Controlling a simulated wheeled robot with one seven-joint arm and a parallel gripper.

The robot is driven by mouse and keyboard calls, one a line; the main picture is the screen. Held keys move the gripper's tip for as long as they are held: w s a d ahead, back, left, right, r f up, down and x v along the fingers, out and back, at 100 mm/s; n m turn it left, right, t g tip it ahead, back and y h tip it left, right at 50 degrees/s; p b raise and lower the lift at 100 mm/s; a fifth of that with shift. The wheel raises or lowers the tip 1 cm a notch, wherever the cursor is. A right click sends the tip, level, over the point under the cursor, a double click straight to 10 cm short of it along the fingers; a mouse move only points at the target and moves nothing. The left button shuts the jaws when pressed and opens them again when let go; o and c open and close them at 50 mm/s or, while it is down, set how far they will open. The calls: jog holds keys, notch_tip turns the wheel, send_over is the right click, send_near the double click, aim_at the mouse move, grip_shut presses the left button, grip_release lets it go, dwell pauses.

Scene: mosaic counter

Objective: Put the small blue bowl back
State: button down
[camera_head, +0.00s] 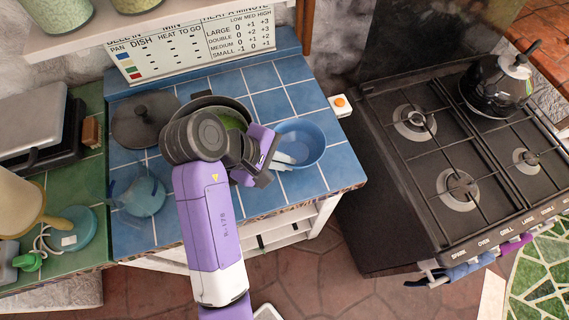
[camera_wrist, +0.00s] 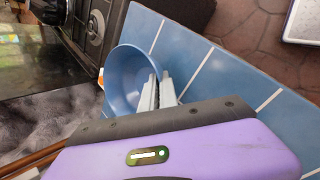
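The small blue bowl (camera_head: 308,138) is upright at the right end of the blue tiled counter. It also shows in the wrist view (camera_wrist: 122,75). My gripper (camera_head: 284,160) reaches the bowl from the left in the head view. In the wrist view its two pale fingers (camera_wrist: 159,92) stand close together at the bowl's rim, one inside the bowl and one outside, with the wall pinched between them. I cannot tell whether the bowl touches the tiles. My gripper's body hides part of the bowl's near side in the wrist view.
A dark pot (camera_head: 218,102) with green contents stands behind my wrist, with a dark lid (camera_head: 146,117) to its left. A clear blue jug (camera_head: 146,196) stands front left. The stove (camera_head: 440,150) with a black kettle (camera_head: 497,85) is right, across a gap. A white box with an orange button (camera_head: 340,104) is near the bowl.

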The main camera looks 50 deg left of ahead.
jog(key=shift+f, duration=1.3)
jog(key=c, duration=1.6)
grip_release()
jog(key=shift+f, duration=0.1)
jog(key=shift+c, duration=0.2)
jog(key=v, duration=1.2)
